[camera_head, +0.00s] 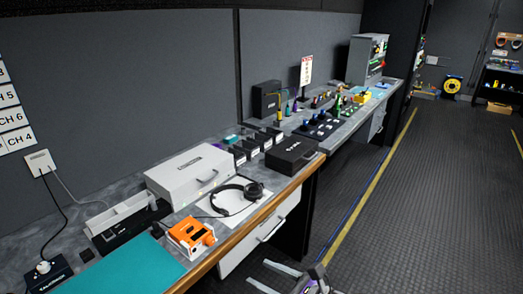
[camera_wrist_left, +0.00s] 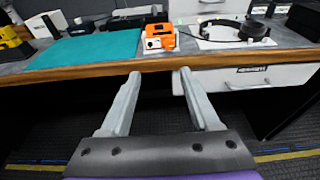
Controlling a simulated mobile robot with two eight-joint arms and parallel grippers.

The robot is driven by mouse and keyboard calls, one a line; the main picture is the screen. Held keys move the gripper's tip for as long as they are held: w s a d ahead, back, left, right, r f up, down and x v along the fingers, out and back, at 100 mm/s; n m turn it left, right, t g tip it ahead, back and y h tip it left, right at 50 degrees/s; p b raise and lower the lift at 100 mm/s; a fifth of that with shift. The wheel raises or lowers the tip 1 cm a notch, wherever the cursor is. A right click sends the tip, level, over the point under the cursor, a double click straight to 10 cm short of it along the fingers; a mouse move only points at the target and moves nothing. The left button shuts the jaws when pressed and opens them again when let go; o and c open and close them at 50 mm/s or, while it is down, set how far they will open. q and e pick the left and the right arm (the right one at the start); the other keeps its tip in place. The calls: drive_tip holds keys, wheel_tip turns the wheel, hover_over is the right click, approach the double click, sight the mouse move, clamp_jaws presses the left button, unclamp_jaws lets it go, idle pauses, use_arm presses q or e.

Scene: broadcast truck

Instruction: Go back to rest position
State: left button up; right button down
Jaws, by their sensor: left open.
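My left gripper (camera_head: 257,272) shows at the bottom of the head view, in front of the workbench and clear of it. Its two grey fingers are apart with nothing between them. In the left wrist view the open left gripper (camera_wrist_left: 157,73) points at the bench's wooden front edge, below an orange device (camera_wrist_left: 158,37). I see no contact with the bench. My right gripper is in neither view.
The workbench (camera_head: 240,232) runs along the left wall. It carries the orange device (camera_head: 191,235), headphones (camera_head: 237,197), a white case (camera_head: 190,170) and a teal mat (camera_head: 125,270). A white drawer (camera_head: 262,235) sits below. The floor (camera_head: 420,220) at right is clear.

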use_arm(q)
drive_tip(key=s+a+f+n+g+h+p, duration=0.1)
drive_tip(key=s+a+n+g+h+p, duration=0.1)
drive_tip(key=a+n, duration=0.35)
drive_tip(key=s+a+f+n+g+h+p, duration=0.1)
drive_tip(key=s+a+n+g+h+p, duration=0.1)
drive_tip(key=a, duration=0.7)
drive_tip(key=s+a+n+h+p, duration=0.4)
drive_tip(key=s+n, duration=0.7)
drive_tip(key=n, duration=0.7)
drive_tip(key=h+p, duration=0.2)
drive_tip(key=h, duration=0.2)
drive_tip(key=shift+s+f, duration=0.1)
